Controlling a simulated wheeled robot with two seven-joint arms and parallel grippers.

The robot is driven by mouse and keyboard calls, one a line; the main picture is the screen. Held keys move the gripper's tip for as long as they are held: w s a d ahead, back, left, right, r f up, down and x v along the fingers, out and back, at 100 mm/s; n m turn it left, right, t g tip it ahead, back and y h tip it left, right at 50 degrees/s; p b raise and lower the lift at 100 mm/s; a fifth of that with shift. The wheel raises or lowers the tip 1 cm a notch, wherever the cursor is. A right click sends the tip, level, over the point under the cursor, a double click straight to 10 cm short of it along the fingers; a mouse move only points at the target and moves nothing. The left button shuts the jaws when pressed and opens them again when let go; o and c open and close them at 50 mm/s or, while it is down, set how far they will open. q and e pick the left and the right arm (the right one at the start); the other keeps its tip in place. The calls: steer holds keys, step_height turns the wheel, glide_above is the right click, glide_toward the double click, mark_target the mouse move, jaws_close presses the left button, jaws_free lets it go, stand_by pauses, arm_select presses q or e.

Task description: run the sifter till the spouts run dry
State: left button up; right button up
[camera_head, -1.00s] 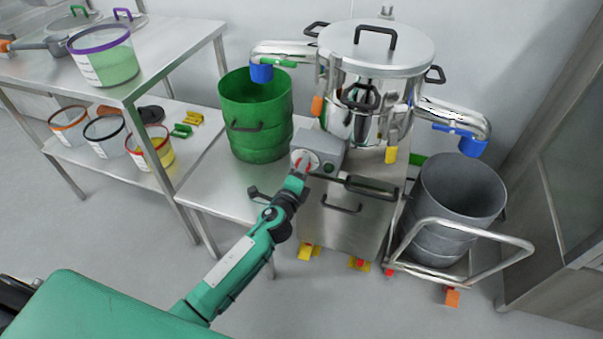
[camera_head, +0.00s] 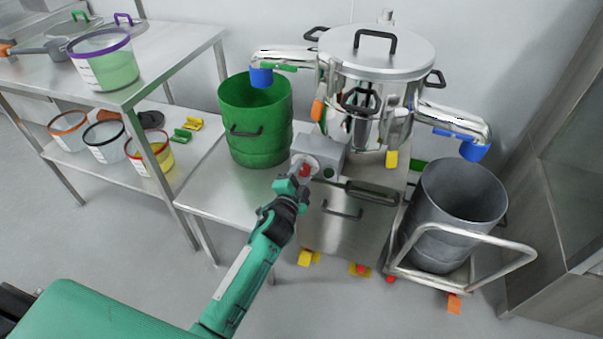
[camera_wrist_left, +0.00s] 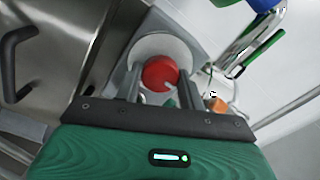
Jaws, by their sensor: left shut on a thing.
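The steel sifter (camera_head: 370,70) stands on a cabinet with its lid on. A grey control box (camera_head: 322,150) on its front carries a red knob (camera_head: 305,170) on a pale round plate. My left gripper (camera_head: 297,178) is at this knob; in the left wrist view the red knob (camera_wrist_left: 160,73) sits between its two fingers, which are shut on it. The left spout with a blue end (camera_head: 261,76) hangs over a green drum (camera_head: 255,125). The right spout's blue end (camera_head: 474,150) is above a grey drum (camera_head: 460,195). No flow can be made out at either spout. My right gripper is out of view.
The grey drum stands on a wheeled trolley (camera_head: 500,260). A steel bench (camera_head: 190,45) at the left holds a purple-rimmed tub (camera_head: 105,60), with more tubs on its lower shelf. A steel cabinet (camera_head: 565,200) stands at the right. Open floor lies in front.

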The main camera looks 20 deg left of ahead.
arm_select(q)
steer(key=shift+f, duration=0.1)
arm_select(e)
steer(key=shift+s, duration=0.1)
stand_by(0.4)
arm_select(q)
steer(key=o, duration=1)
steer(key=shift+c, duration=0.2)
steer(key=s, duration=1.4)
steer(key=shift+a+p, duration=0.25)
steer(key=shift+p, duration=0.05)
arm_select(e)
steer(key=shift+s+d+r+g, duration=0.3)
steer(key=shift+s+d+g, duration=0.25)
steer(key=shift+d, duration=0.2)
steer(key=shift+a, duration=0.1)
